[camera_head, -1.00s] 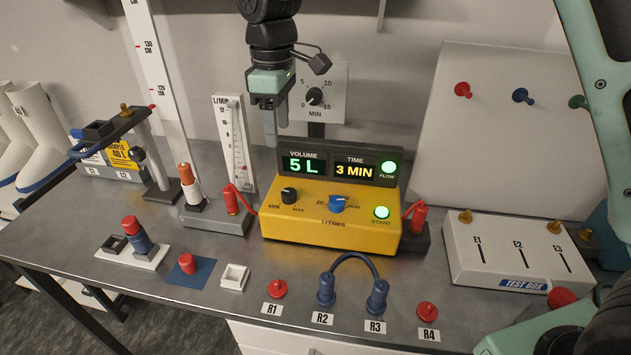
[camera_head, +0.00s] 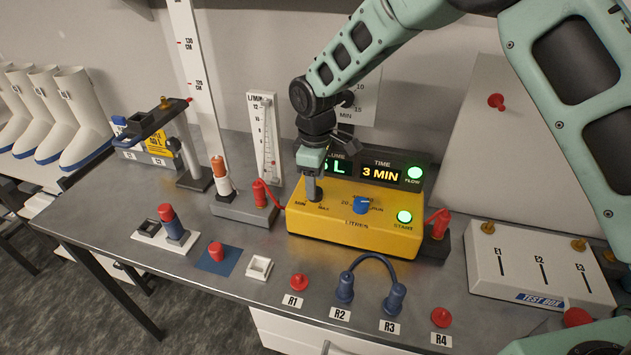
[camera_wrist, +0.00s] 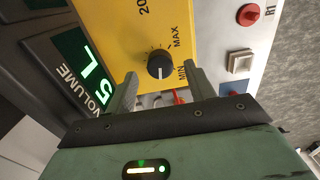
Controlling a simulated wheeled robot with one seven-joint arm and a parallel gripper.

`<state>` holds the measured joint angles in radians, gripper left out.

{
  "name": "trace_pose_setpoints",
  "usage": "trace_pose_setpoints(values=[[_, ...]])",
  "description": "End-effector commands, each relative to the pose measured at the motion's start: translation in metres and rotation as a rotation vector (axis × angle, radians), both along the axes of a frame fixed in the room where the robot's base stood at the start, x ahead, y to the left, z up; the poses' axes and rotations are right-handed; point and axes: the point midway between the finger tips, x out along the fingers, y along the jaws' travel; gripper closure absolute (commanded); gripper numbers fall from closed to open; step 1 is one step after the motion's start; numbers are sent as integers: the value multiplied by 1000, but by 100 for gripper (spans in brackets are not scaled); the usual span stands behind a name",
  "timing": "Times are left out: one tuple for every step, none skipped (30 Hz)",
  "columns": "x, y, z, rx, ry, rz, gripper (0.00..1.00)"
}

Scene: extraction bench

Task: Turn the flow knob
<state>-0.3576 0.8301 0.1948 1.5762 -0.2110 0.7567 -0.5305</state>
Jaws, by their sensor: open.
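The black flow knob (camera_wrist: 160,64), with MIN and MAX marks, is on the yellow control box (camera_head: 335,220). In the head view my gripper (camera_head: 313,190) is in front of the knob and hides it. The open fingers of my gripper (camera_wrist: 162,80) point at the box, one on each side of the line to the knob. I see no clear contact with the knob.
The blue litres knob (camera_head: 361,205) and lit green START button (camera_head: 404,217) are right of my gripper on the box. The display panel (camera_head: 395,165) rises behind. A red plug and cable (camera_head: 262,193) stand left. A flow gauge (camera_head: 264,140) is behind.

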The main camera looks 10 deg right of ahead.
Motion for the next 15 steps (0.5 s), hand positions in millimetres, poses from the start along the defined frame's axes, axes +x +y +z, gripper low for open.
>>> trace_pose_setpoints(values=[[0,0,-6,-1,1,1,46],[0,0,-10,-1,3,1,46],[0,0,-14,-1,1,1,46],[0,0,-16,0,0,1,46],[0,0,-19,0,0,1,46],[0,0,-21,0,0,1,46],[0,0,-23,0,0,1,46],[0,0,-24,0,0,1,46],[0,0,-24,0,0,0,46],[0,0,-25,0,-1,0,46],[0,0,-25,1,-1,0,46],[0,0,-25,1,-1,0,46],[0,0,-25,1,-1,0,46],[0,0,-25,1,-1,0,46],[0,0,-25,1,-1,0,46]])
